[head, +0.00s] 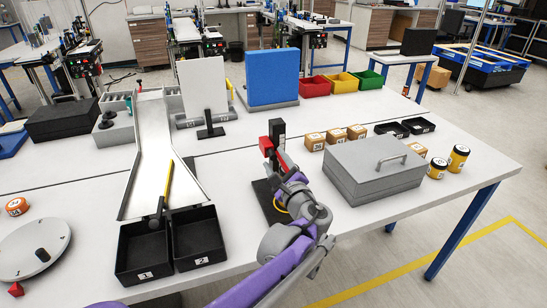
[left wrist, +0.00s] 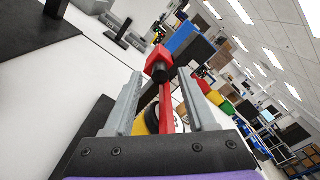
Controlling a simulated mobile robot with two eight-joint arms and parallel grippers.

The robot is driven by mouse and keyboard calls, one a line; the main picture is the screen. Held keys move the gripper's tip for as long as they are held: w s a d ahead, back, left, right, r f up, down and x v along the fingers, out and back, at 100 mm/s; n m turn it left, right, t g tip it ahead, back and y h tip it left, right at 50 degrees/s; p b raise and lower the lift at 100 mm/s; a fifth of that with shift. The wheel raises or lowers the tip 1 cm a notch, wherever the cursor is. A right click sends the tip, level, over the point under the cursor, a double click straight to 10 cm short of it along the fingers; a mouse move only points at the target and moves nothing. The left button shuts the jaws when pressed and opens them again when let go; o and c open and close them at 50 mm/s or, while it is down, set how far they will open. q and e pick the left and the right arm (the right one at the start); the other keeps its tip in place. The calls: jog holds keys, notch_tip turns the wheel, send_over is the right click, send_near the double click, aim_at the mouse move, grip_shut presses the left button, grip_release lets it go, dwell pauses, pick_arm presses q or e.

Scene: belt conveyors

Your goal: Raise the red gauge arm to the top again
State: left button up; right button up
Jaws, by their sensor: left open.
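The red gauge arm (left wrist: 166,110) shows between my left gripper's fingers in the left wrist view, with a red block (left wrist: 158,55) and a dark round knob at its far end. In the head view a red block (head: 266,146) shows beside the black upright post (head: 277,129), which stands on a black base (head: 262,196). My left gripper (head: 280,166) is open close in front of the post, its two grey fingers apart on either side of the red arm (left wrist: 160,76). Contact cannot be told. My gripper and wrist hide the lower gauge.
A grey lidded box (head: 372,168) stands right of my left arm. Small brown boxes (head: 335,135) lie behind it. A metal chute (head: 155,145) and two black bins (head: 170,245) stand to the left. White and blue panels (head: 272,76) stand behind.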

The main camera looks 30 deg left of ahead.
pick_arm(q)
jog(key=shift+x, duration=1.15)
jog(key=shift+d, duration=0.1)
grip_shut()
dwell(0.5)
